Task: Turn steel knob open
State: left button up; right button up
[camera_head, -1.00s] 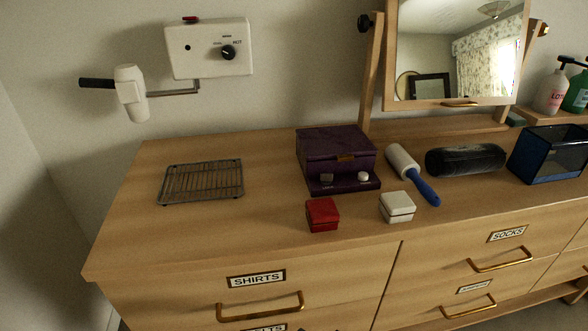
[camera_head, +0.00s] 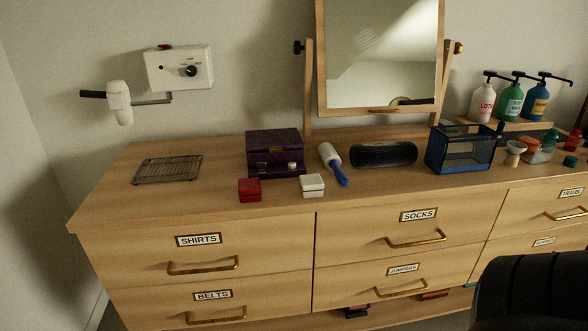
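No knob in view is clearly steel. A purple box (camera_head: 274,147) stands on the dresser top, with two small knobs low on its front. A black dial (camera_head: 191,71) sits on the white wall unit (camera_head: 166,68) at the upper left. Neither of my grippers is in view.
The wooden dresser (camera_head: 140,212) spans the view, its drawers shut. A wire rack (camera_head: 167,169), red box (camera_head: 250,189), white box (camera_head: 312,185), lint roller (camera_head: 333,164) and black cylinder (camera_head: 384,154) lie on top. A dark ribbed shape (camera_head: 530,295), unidentified, blocks the lower right.

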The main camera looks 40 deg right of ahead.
aim_at(261, 167)
jog(key=z, duration=1.75)
jog(key=i, duration=0.15)
jog(key=u, duration=0.6)
